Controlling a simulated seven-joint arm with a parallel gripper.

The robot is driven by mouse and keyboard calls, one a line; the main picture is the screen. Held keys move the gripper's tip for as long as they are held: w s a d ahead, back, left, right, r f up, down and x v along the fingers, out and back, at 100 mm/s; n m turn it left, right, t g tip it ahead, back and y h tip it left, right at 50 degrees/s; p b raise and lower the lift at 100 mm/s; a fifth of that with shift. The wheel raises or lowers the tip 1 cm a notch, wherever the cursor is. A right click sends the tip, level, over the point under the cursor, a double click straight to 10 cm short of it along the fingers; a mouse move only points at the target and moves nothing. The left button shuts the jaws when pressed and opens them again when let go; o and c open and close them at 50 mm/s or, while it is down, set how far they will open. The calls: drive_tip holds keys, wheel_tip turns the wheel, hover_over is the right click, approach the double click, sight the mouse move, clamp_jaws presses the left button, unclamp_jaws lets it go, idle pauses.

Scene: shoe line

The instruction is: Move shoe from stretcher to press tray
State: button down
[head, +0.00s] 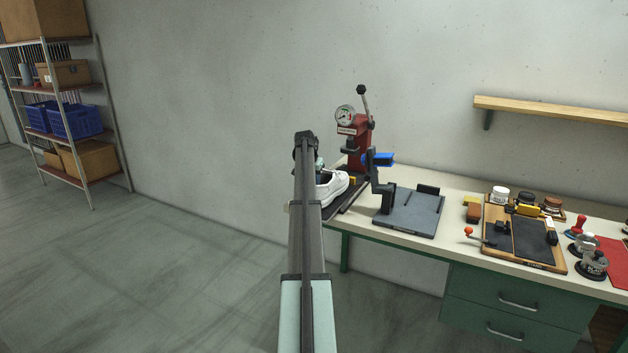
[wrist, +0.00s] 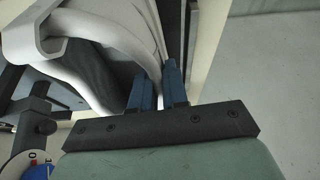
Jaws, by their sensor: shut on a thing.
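The white shoe (head: 333,186) is in the head view at the left end of the bench, beside the red press (head: 354,135) and over its dark tray (head: 351,197). I cannot tell whether its sole touches the tray. In the wrist view the shoe (wrist: 110,30) fills the upper left. My gripper (wrist: 158,84) has its blue fingers shut on the shoe's edge, one finger on each side. In the head view my arm hides most of the gripper and part of the shoe. The grey stretcher plate (head: 413,212), with a black post and blue handle, has no shoe on it.
The bench (head: 455,186) carries a wooden-framed board (head: 490,218), an orange-knobbed crank, jars and stamps to the right. The press lever (head: 365,103) and gauge stand tall close to the shoe. A wall shelf (head: 550,108) is above. The floor left of the bench is clear.

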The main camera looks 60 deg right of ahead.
drive_tip(key=shift+f, duration=0.4)
drive_tip(key=c, duration=1.1)
unclamp_jaws()
drive_tip(key=shift+o, duration=0.2)
drive_tip(key=v, duration=1.4)
drive_tip(key=shift+f, duration=0.1)
